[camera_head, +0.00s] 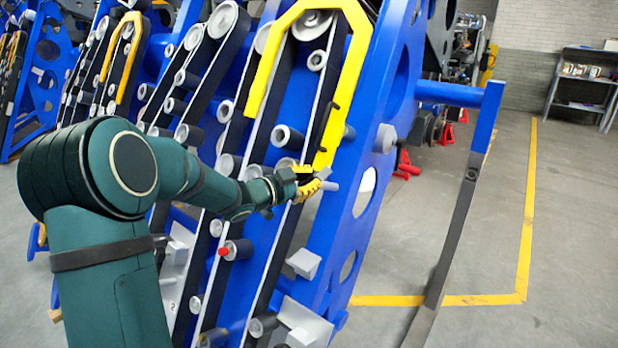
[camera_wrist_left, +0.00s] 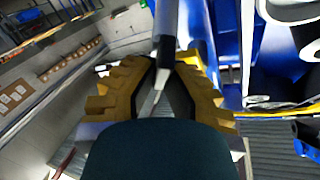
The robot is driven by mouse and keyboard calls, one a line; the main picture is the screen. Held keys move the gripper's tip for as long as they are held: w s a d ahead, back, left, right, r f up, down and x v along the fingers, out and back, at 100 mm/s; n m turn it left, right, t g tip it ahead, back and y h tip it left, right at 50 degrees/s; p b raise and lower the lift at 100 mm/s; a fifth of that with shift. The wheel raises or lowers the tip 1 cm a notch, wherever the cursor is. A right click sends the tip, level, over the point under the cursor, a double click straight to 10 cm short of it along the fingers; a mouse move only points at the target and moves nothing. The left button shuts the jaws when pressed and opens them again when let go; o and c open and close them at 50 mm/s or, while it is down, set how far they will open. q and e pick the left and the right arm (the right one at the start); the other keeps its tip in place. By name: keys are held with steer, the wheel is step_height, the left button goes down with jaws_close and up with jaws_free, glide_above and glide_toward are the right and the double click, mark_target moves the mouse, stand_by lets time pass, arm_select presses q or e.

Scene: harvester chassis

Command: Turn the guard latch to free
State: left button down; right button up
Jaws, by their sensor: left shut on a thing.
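The yellow guard (camera_head: 347,75) is a bent bar running along the slanted blue harvester chassis (camera_head: 385,95). My left gripper (camera_head: 313,184), with yellow fingers, is at the guard's lower end. A short grey rod, which looks like the guard latch (camera_head: 330,186), sticks out to the right from the fingers. In the left wrist view, the stepped yellow fingers of my left gripper (camera_wrist_left: 170,75) are closed around the grey and dark latch rod (camera_wrist_left: 166,25), which points away from the palm. The latch's base and its turn angle cannot be made out. My right gripper is not in view.
Grey rollers (camera_head: 288,137) and dark belts crowd the chassis around the gripper. A red-tipped roller (camera_head: 236,249) is below it. A slanted post (camera_head: 458,210) with a blue top stands at right. Open floor (camera_head: 570,230) with a yellow line lies beyond, and a shelf (camera_head: 588,80) stands behind.

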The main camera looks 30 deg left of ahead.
arm_select(q)
steer(key=m+g+p, duration=0.1)
steer(key=m, duration=0.1)
steer(key=m+g+h+p, duration=0.1)
steer(key=m, duration=0.1)
steer(key=shift+d+r+m+h, duration=0.1)
steer(key=shift+m+h, duration=0.2)
steer(key=m+g+p, duration=0.1)
steer(key=m+p, duration=0.1)
steer(key=m+g+p, duration=0.1)
steer(key=m+p, duration=0.1)
steer(key=m, duration=0.1)
steer(key=shift+s+d+f+m+g+p, duration=0.1)
steer(key=shift+d+f+m+g+p, duration=0.1)
steer(key=shift+m+g+p, duration=0.15)
steer(key=shift+s+f+m+g+p, duration=0.1)
steer(key=shift+f+m+g+p, duration=0.15)
steer(key=shift+m+g+p, duration=0.6)
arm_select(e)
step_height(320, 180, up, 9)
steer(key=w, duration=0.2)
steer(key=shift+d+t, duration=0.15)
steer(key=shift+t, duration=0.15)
arm_select(q)
steer(key=shift+m, duration=0.3)
steer(key=c, duration=1)
jaws_free()
steer(key=shift+f, duration=0.1)
steer(key=shift+a, duration=0.1)
